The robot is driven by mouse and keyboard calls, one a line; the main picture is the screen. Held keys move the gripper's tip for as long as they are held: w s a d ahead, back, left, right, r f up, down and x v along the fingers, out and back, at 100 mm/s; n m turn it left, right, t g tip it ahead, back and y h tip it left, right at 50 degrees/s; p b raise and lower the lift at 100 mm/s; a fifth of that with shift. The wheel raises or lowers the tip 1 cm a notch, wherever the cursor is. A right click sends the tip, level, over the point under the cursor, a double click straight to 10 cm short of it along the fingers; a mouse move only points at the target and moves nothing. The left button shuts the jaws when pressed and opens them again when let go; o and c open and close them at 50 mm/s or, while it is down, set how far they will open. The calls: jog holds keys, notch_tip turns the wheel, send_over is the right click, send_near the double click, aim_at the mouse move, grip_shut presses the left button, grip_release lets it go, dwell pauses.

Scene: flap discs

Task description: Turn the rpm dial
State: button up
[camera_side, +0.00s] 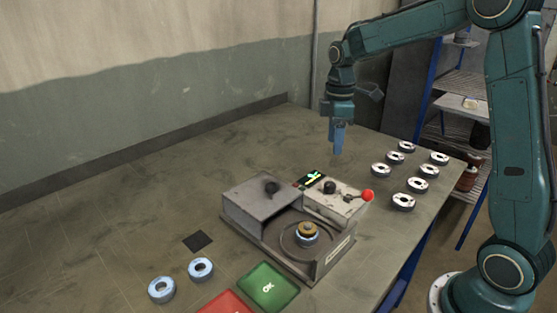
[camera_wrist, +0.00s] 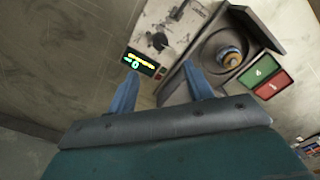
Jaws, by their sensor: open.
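The rpm dial looks to be the black knob (camera_side: 330,187) on the pale control box (camera_side: 348,201). The same knob (camera_wrist: 159,41) shows in the wrist view, beyond my fingertips. Beside it is a small black display (camera_wrist: 142,63) with yellow marks and a 0; it also shows in the side view (camera_side: 314,179). My gripper (camera_side: 338,152) points down above the table, behind the control box and apart from it. In the wrist view my gripper (camera_wrist: 160,67) has its two blue fingers spread, with nothing between them.
A disc (camera_side: 307,232) sits on the machine's round plate. A red-ball lever (camera_side: 368,195) stands out at the control box's right. Several white-and-black discs (camera_side: 403,201) lie right. Two blue discs (camera_side: 201,269), a green tray (camera_side: 268,287) and a red tray (camera_side: 225,303) lie in front.

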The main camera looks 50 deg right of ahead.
aim_at(330, 184)
notch_tip(330, 184, down, 13)
jog(key=shift+r, duration=0.15)
dwell(0.4)
jog(key=c, duration=1)
